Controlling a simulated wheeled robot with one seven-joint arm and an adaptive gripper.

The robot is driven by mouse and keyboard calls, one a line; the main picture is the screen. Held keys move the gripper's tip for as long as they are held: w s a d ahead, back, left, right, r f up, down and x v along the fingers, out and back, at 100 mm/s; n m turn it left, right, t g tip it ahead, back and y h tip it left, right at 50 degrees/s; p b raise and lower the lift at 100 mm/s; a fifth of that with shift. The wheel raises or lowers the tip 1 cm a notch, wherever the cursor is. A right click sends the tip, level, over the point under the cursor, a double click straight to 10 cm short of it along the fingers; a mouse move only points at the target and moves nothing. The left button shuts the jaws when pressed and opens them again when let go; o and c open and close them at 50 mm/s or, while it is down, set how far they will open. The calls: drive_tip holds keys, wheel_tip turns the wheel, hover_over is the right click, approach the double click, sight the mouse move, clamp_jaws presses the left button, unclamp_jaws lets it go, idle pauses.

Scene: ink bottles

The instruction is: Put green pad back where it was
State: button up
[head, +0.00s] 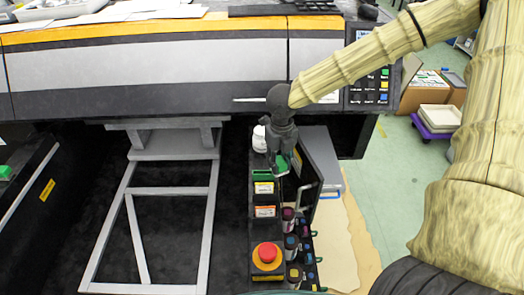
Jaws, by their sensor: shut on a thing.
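My gripper (278,157) points down over the narrow black rack beside the machine. It is shut on a green pad (282,165), which shows just below the fingers; the fingers hide part of it. Another green piece (262,174) lies just left of it, above a white and yellow label (264,188) in the rack. I cannot tell whether the held pad touches the rack.
A red button on a yellow base (267,254) sits at the rack's near end. Several ink bottles (290,242) stand on its right. A grey panel (320,160) stands to the right. The large machine (150,65) spans the back.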

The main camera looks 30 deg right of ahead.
drive_tip(key=p, duration=0.3)
hover_over(262, 160)
drive_tip(key=shift+f, duration=0.35)
drive_tip(key=shift+s+f+p, duration=0.15)
drive_tip(key=shift+f+p, duration=0.8)
drive_tip(key=shift+f, duration=0.9)
drive_tip(key=shift+f, duration=0.2)
drive_tip(key=o, duration=1)
drive_tip(key=shift+r+b, duration=1.65)
drive_tip(key=shift+r, duration=4.55)
